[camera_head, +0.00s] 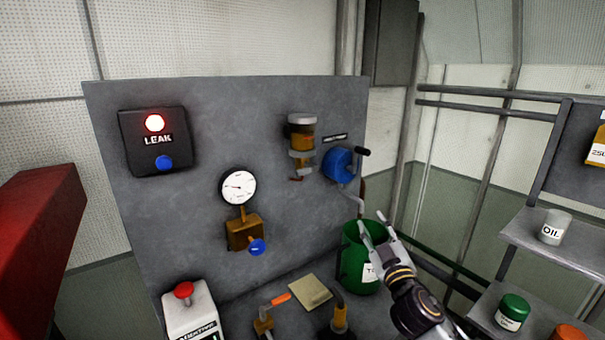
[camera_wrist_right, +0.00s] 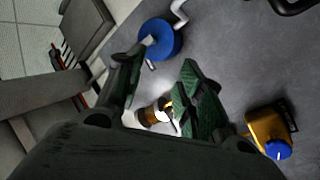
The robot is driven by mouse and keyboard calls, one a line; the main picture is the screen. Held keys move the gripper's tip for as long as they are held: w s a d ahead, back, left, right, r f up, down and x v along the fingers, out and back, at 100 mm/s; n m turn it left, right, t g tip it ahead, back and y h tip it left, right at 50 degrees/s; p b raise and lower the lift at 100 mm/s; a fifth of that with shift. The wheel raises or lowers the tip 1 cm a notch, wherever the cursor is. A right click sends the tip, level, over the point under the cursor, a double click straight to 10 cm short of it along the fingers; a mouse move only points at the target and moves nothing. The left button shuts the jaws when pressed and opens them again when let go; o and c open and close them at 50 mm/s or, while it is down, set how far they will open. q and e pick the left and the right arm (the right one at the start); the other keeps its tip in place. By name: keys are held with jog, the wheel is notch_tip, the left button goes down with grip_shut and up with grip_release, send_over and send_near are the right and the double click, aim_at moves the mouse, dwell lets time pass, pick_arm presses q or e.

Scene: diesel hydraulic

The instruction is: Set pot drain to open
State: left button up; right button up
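A filter pot (camera_head: 302,138) with an amber bowl and grey cap is mounted on the grey panel. A small drain tap (camera_head: 302,172) with a reddish handle hangs under it; its exact setting is too small to tell. My right gripper (camera_head: 372,217) is open and empty, below and to the right of the pot, in front of the green bucket. In the right wrist view the open fingers (camera_wrist_right: 168,55) show large, and part of the amber and white pot (camera_wrist_right: 152,114) appears between them, partly hidden. My left gripper is not in view.
A blue hand pump (camera_head: 340,164) with a crank is right of the pot. A gauge (camera_head: 239,187) and a brass block (camera_head: 243,233) with a blue knob are lower left. A green bucket (camera_head: 359,260) stands below the pump. Shelves with cans are at right.

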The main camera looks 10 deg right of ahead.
jog(key=a+r+n+g+y, duration=0.3)
jog(key=r+n+y, duration=0.3)
jog(key=n, duration=0.4)
jog(key=w+a+r+n+g+y, duration=0.1)
jog(key=a+r+n+g+y, duration=0.3)
jog(key=r+n+y, duration=0.3)
jog(key=shift+n+y, duration=0.8)
jog(key=shift+n, duration=1.5)
jog(key=shift+w+a, duration=0.15)
